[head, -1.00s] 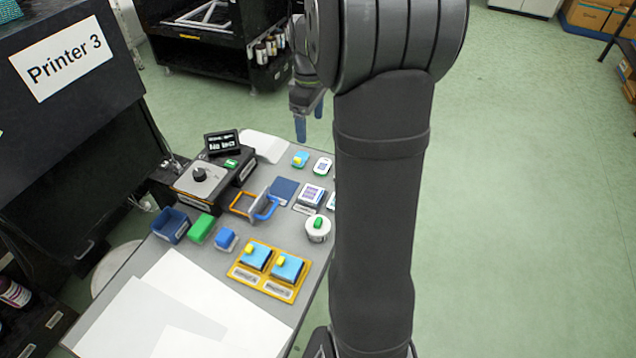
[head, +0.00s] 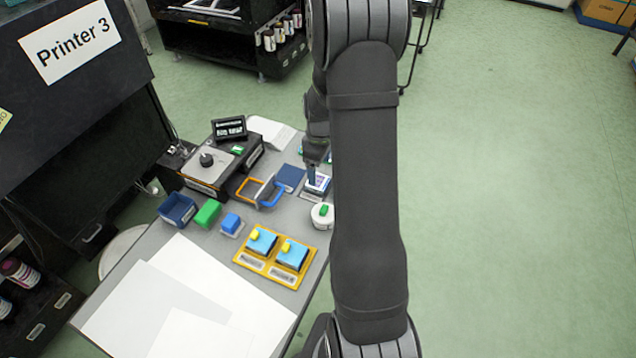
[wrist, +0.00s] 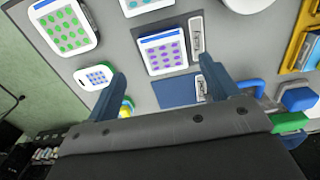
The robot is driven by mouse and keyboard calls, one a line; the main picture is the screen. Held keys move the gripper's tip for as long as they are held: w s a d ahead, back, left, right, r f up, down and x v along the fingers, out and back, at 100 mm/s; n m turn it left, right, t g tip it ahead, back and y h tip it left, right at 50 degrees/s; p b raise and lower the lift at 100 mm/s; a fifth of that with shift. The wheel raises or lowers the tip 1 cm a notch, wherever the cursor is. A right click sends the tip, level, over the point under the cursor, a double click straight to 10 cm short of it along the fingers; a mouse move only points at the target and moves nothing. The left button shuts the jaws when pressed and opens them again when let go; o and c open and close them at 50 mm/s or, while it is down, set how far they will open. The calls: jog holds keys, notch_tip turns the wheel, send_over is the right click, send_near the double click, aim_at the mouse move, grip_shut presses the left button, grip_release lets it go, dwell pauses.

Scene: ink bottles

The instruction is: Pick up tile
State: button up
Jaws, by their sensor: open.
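A white tile with purple dots (wrist: 163,50) lies on the grey table, and it also shows in the head view (head: 321,182), partly covered by my gripper. A larger white tile with green dots (wrist: 66,28) and a small white tile with blue dots (wrist: 96,77) lie to its left in the wrist view. My gripper (wrist: 162,66) is open, with its two blue fingers apart and nothing held. In the wrist view the purple-dotted tile shows between and beyond the fingertips; contact cannot be told. In the head view one fingertip shows beside this tile.
A blue pad (head: 290,178) and blue and orange handles (head: 262,190) are left of the tile. A white round container (head: 322,217) and a yellow tray (head: 273,266) with two blue blocks are nearer. A black device with a knob (head: 207,161) stands behind. White sheets cover the front.

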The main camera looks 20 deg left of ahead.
aim_at(318, 181)
jog(key=f, duration=0.5)
jog(key=shift+s+a+f, duration=0.1)
jog(key=shift+s, duration=0.2)
jog(key=c, duration=1.1)
jog(key=shift+c, duration=0.2)
jog(key=shift+r, duration=0.2)
